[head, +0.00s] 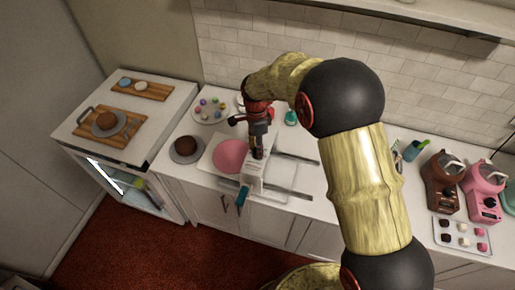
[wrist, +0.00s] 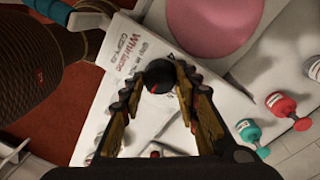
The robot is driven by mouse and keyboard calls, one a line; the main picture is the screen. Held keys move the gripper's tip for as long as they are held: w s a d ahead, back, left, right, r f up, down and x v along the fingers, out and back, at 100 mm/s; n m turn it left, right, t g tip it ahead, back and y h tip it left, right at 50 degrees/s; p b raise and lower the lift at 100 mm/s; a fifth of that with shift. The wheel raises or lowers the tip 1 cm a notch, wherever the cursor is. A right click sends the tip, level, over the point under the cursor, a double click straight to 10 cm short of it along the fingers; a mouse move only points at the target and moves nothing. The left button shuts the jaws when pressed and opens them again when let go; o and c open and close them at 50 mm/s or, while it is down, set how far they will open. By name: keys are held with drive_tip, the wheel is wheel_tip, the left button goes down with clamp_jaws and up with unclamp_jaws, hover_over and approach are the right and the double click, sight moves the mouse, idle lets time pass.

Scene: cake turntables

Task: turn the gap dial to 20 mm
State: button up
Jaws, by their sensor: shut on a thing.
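The gap dial (wrist: 157,72) is a round black knob with a small red mark, on a white machine with printed lettering (wrist: 128,48). In the wrist view my gripper (wrist: 158,85) has its two fingers on either side of the knob, closed on it. In the head view my gripper (head: 257,152) points down at the white machine (head: 252,187), beside a pink round cake (head: 230,155). There the dial is hidden by my gripper. I cannot read a scale or the dial's setting in either view.
The pink cake (wrist: 225,22) is close to my gripper. Red and teal small items (wrist: 285,108) stand at the right of the wrist view. Two dark rails (head: 287,193) lie across the counter. A brown cake (head: 186,147) and a plate of colored balls (head: 208,108) stand left.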

drive_tip(key=o, duration=1.1)
drive_tip(key=shift+o, duration=0.3)
drive_tip(key=shift+r, duration=0.1)
wheel_tip(320, 180, up, 12)
drive_tip(key=w, duration=0.1)
drive_tip(key=shift+a, duration=0.1)
